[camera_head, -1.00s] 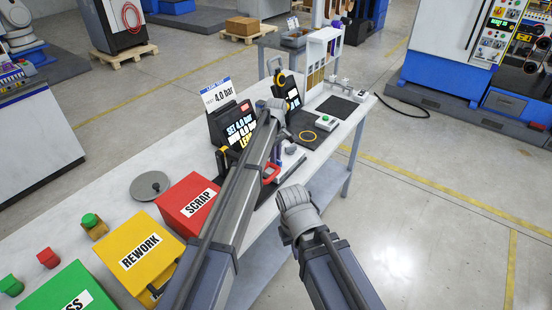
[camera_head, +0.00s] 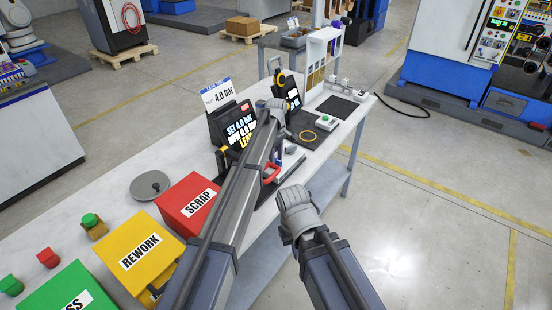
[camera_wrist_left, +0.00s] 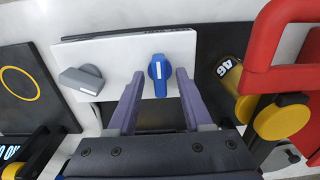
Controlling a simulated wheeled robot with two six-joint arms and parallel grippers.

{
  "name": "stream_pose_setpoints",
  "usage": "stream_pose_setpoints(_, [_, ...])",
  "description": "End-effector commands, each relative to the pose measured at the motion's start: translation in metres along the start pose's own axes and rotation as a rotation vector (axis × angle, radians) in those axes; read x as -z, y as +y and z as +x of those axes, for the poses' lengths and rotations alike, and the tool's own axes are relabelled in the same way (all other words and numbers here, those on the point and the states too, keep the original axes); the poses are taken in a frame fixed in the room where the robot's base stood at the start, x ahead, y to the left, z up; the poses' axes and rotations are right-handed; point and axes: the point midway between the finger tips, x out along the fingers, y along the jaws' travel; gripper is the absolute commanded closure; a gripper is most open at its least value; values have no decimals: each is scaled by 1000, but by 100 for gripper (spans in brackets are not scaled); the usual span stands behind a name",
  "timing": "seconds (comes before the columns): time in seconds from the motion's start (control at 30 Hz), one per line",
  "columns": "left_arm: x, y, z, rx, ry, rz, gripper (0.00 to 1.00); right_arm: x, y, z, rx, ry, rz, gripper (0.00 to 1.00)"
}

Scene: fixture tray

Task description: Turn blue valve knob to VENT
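The blue valve knob (camera_wrist_left: 159,76) sits on a white panel (camera_wrist_left: 118,52) in the left wrist view, with a white stripe on its handle. The handle points toward the bottom of that view. My left gripper (camera_wrist_left: 159,73) is open, with one purple finger on each side of the knob. Gaps show between the fingers and the handle, and I cannot tell whether they touch it. In the head view my left gripper (camera_head: 277,156) is mostly hidden by my arm, and the knob cannot be made out. No VENT mark is readable. My right gripper is not in view.
A grey knob (camera_wrist_left: 83,79) is left of the blue one. A red frame (camera_wrist_left: 262,60) and yellow round part (camera_wrist_left: 283,120) stand close on the right. A dark display (camera_head: 235,130) stands beside my left arm. Scrap (camera_head: 190,203) and rework (camera_head: 140,250) boxes are nearer.

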Motion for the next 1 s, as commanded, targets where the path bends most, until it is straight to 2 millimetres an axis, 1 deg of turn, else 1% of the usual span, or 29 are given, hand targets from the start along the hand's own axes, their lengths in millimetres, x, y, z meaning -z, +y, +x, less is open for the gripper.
stream_pose_setpoints(0.27, [0,0,-2,0,0,1,50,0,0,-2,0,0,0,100])
stream_pose_setpoints(0.43, [0,0,-11,0,0,1,50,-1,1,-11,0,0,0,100])
stream_pose_setpoints(0.57, [0,0,-25,0,0,1,50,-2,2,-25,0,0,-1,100])
stream_pose_setpoints(0.9, [0,0,-70,0,0,0,50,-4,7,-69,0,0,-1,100])
stream_pose_setpoints(1.0, [0,0,-77,0,0,0,50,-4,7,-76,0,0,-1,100])
